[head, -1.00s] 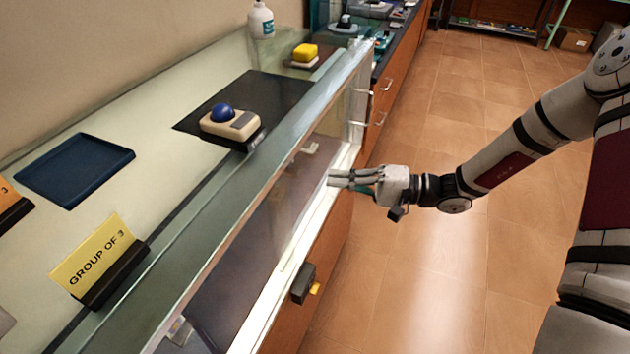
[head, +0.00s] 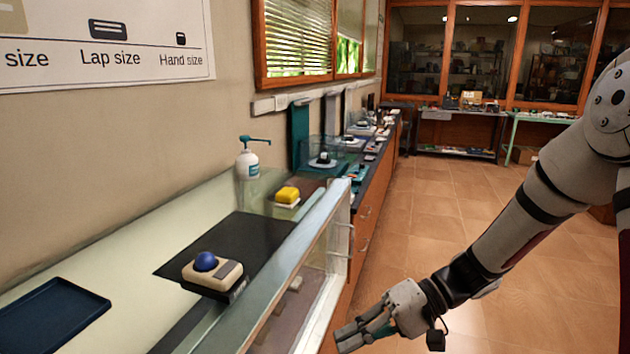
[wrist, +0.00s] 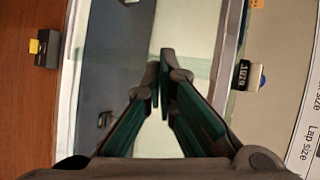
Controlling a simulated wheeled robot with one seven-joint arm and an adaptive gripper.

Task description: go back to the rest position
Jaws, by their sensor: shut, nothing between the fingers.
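My gripper (head: 366,333) is at the lower middle of the head view, in front of the glass display case (head: 318,285) and right of it. In the wrist view my gripper (wrist: 164,85) has its dark green fingers together with nothing between them. Behind the fingers the wrist view shows the case's glass and pale surfaces. My arm reaches down from the right side of the head view.
Open tiled floor (head: 440,215) lies to the right.

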